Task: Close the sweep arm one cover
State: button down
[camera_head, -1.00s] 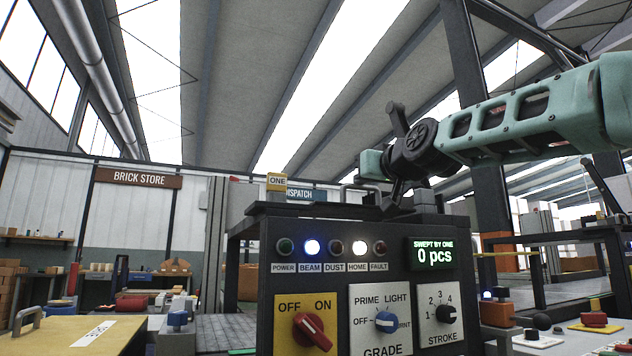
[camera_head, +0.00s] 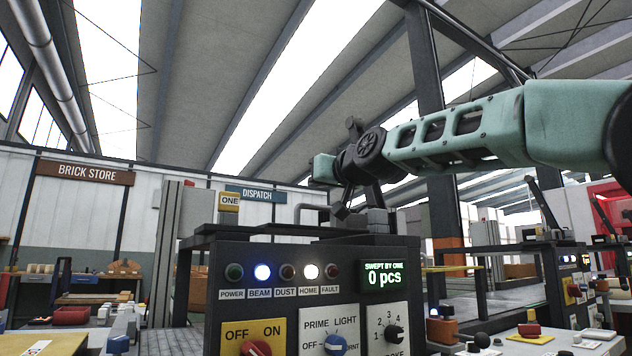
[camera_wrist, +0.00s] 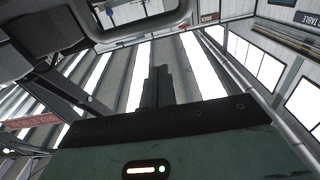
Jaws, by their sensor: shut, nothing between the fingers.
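The dark machine (camera_head: 205,285) marked by a yellow ONE sign (camera_head: 229,201) stands in front of me. A grey bar handle (camera_head: 312,208) rises at its top. I cannot clearly make out the cover or how far open it is. My gripper (camera_head: 343,208) is just above the machine's top, close to the handle, partly hidden by my wrist. In the wrist view my gripper (camera_wrist: 157,85) shows its fingers together and empty. A dark rounded loop (camera_wrist: 140,36) crosses the top of the wrist view, apart from the fingers.
The front panel has lamps, with BEAM and HOME lit, a counter display (camera_head: 385,276) reading 0 pcs, and a red ON/OFF knob (camera_head: 257,348). A yellow top (camera_head: 62,342) lies at lower left. Another similar machine (camera_head: 567,262) stands at right.

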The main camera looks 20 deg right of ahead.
jog(key=s+d+f+b, duration=0.1)
jog(key=s+d+b, duration=0.1)
jog(key=s, duration=0.7)
jog(key=shift+s+f, duration=0.25)
